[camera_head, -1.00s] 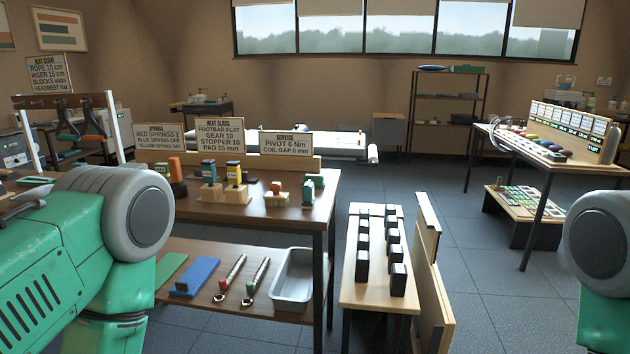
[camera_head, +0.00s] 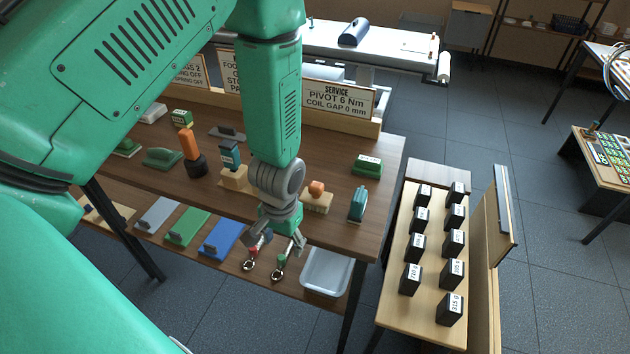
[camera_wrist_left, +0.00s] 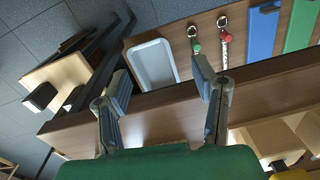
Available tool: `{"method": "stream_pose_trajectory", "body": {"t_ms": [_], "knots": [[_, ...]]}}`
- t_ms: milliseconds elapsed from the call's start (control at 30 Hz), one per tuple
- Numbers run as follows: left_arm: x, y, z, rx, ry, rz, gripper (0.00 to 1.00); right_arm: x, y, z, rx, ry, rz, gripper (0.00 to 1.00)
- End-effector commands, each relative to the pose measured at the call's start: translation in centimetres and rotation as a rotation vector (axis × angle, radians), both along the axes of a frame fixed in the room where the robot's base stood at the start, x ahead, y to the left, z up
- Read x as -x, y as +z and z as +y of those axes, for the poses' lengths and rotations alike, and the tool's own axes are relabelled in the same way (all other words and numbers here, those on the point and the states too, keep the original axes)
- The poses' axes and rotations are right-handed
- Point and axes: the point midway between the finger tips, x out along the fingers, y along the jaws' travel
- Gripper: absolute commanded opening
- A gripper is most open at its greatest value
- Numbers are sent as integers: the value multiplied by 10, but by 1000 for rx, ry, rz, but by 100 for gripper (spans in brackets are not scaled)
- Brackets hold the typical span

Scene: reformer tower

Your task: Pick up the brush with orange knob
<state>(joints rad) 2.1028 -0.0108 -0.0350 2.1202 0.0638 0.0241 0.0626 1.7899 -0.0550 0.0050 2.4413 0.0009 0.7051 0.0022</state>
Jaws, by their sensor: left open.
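The brush with the orange knob (camera_head: 317,193) stands on the brown workbench top (camera_head: 345,225), with a pale wooden body under the knob. My left gripper (camera_head: 277,240) hangs just left of and in front of it in the head view, by the bench's front edge. It is apart from the brush, with its jaws open and empty. In the left wrist view the two spread fingers (camera_wrist_left: 163,80) lie over the bench edge. I cannot make out the brush there. My right gripper is out of view.
Beside the brush stand a teal-topped piece (camera_head: 358,203), a green block (camera_head: 368,165) and a blue-topped wooden block (camera_head: 232,165). A side table (camera_head: 393,305) carries several black weights. Signs stand behind.

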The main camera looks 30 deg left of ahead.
Motion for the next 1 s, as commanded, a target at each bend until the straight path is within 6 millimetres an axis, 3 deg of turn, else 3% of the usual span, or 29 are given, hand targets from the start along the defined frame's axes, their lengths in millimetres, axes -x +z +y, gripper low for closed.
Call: {"method": "stream_pose_trajectory", "body": {"t_ms": [33, 200, 300, 433, 567, 800, 1000], "knots": [[-25, 19, 1, -1, 13, -14, 53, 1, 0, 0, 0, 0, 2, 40], [-89, 90, 7, 11, 58, -17, 53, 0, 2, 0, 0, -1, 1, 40], [-116, 136, 11, 25, 81, -14, 53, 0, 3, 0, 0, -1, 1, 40], [-131, 171, 14, 36, 98, -5, 53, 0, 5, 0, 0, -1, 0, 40], [-133, 170, 14, 40, 103, 5, 53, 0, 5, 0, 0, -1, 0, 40], [-132, 123, 10, 38, 102, 7, 53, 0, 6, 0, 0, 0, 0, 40], [-132, 100, 7, 34, 100, 4, 53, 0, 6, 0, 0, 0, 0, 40]]}}
